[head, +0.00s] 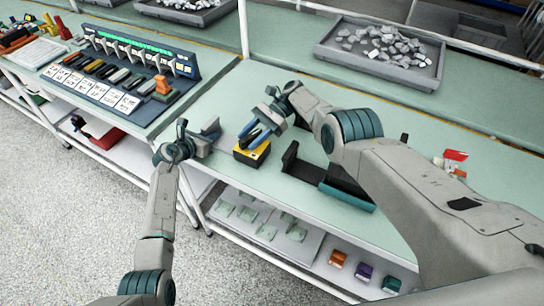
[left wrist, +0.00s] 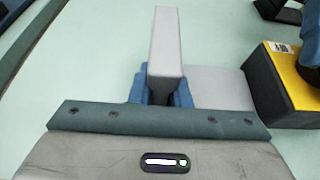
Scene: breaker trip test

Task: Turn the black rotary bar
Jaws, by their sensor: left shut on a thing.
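A yellow-topped box with dark sides (head: 251,153) stands on the pale green bench. My right gripper (head: 258,133) points down at its top, its blue fingers close to or touching it. No black rotary bar can be made out; the fingers cover part of the box top. My left gripper (head: 190,142) is shut on the upright plate of a grey bracket (head: 208,134) just left of the box. In the left wrist view, the plate (left wrist: 165,45) stands between my blue fingers, and the yellow-and-dark box (left wrist: 282,85) is at the right.
A black open holder (head: 345,186) stands right of the box. A dark panel (head: 125,65) with several switches and cards is at the left. A grey bin of metal pieces (head: 382,52) is at the back. Small coloured blocks (head: 364,271) sit on the lower shelf.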

